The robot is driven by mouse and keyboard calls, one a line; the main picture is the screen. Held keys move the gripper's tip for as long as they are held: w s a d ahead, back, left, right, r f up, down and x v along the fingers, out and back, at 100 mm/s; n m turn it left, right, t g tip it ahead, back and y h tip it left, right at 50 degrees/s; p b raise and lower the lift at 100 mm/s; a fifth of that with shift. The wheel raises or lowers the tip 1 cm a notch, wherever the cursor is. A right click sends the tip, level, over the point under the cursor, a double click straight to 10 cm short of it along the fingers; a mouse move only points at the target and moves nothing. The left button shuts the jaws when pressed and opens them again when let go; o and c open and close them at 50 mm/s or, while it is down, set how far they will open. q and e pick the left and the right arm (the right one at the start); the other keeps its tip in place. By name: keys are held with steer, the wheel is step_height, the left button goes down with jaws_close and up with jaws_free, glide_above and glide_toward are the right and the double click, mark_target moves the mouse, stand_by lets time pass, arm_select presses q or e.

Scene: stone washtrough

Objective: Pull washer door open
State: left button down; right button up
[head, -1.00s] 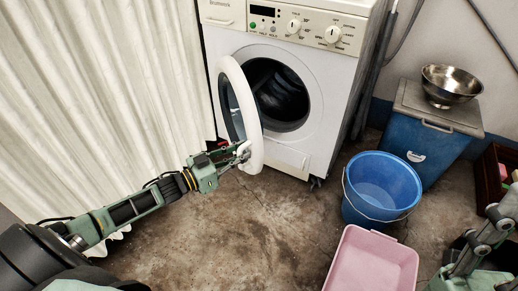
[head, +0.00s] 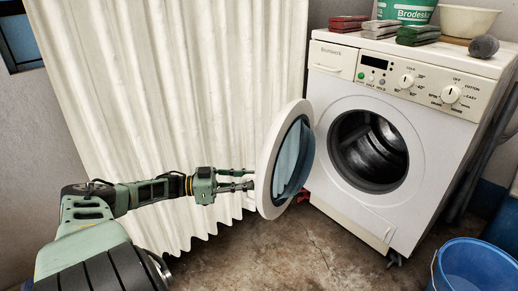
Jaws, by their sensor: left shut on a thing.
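The white washer (head: 418,122) stands at the right of the head view, its round drum opening (head: 370,150) uncovered. Its round door (head: 268,160), with a white rim and bluish glass, is swung wide open to the left. My left gripper (head: 250,180) reaches in from the left and is shut on the door's rim at its outer edge. The rim hides part of the fingertips. My right gripper does not show.
A pale pleated curtain (head: 170,90) hangs behind my left arm, close to the door. A blue bucket (head: 470,268) stands on the floor at the lower right. Brushes, a green tub (head: 405,10) and a cream bowl (head: 468,20) sit on the washer.

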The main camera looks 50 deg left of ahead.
arm_select(q)
steer(key=shift+s+a+f, duration=0.25)
steer(key=shift+a, duration=0.05)
steer(key=c, duration=2.2)
jaws_free()
steer(key=o, duration=0.5)
steer(key=shift+s+a+r, duration=0.1)
steer(key=shift+s, duration=0.05)
steer(key=shift+r, duration=0.1)
steer(key=shift+r, duration=0.1)
step_height(320, 180, up, 6)
steer(key=shift+a+f, duration=0.1)
steer(key=shift+w+r, duration=0.25)
steer(key=shift+r, duration=1.65)
